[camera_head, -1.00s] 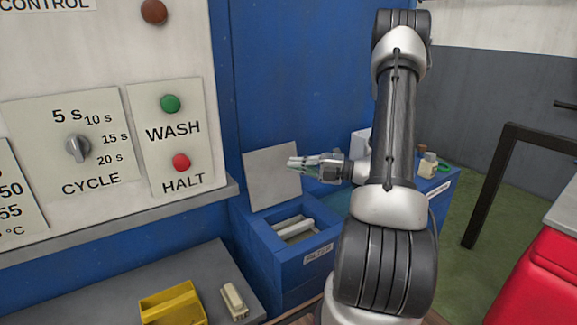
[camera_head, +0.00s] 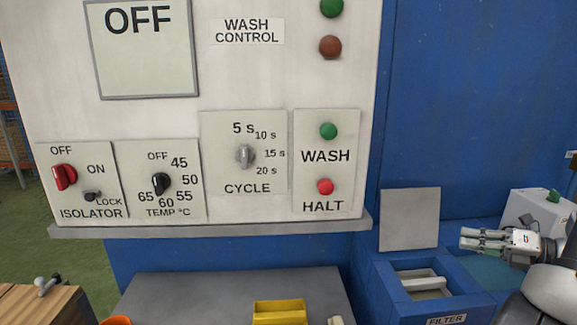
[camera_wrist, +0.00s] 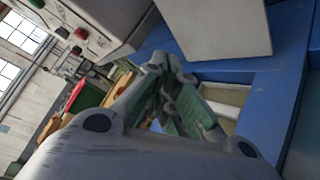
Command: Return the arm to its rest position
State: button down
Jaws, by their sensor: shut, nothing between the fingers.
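My gripper (camera_head: 468,239) is at the right of the head view, at the end of my arm. Its fingers point left, above and behind the open blue filter box (camera_head: 391,290) and in front of the blue wall. The fingers are together with nothing between them. In the wrist view my gripper (camera_wrist: 158,68) is in the middle, with the blue box edge (camera_wrist: 275,105) to its right. Most of my arm is outside the head view.
The wash control panel (camera_head: 270,75) fills the left and middle, above a grey ledge (camera_head: 215,228). A grey lid plate (camera_head: 410,218) stands upright behind the filter box. A yellow tray (camera_head: 279,314) sits on the grey bench (camera_head: 200,290). A white box (camera_head: 533,212) stands at the right.

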jog(key=s+a+r+n+g+h, duration=0.1)
jog(key=s+a+n+g+h, duration=0.15)
jog(key=s+n+g, duration=0.6)
jog(key=s+a+r+n+g+h, duration=0.15)
jog(key=s+n+h, duration=0.35)
jog(key=n, duration=0.9)
jog(key=s+a+r+n+t+h, duration=0.1)
jog(key=a+r+n+t+h, duration=0.1)
jog(key=r+n, duration=0.5)
jog(key=s+a+r+n+t+h, duration=0.1)
jog(key=a+r+n+t+h, duration=0.1)
jog(key=a+r+n, duration=0.3)
notch_tip(320, 180, up, 2)
jog(key=n+h, duration=0.1)
jog(key=n, duration=0.2)
jog(key=shift+s+t, duration=0.15)
jog(key=shift+t, duration=0.15)
jog(key=shift+h, duration=0.25)
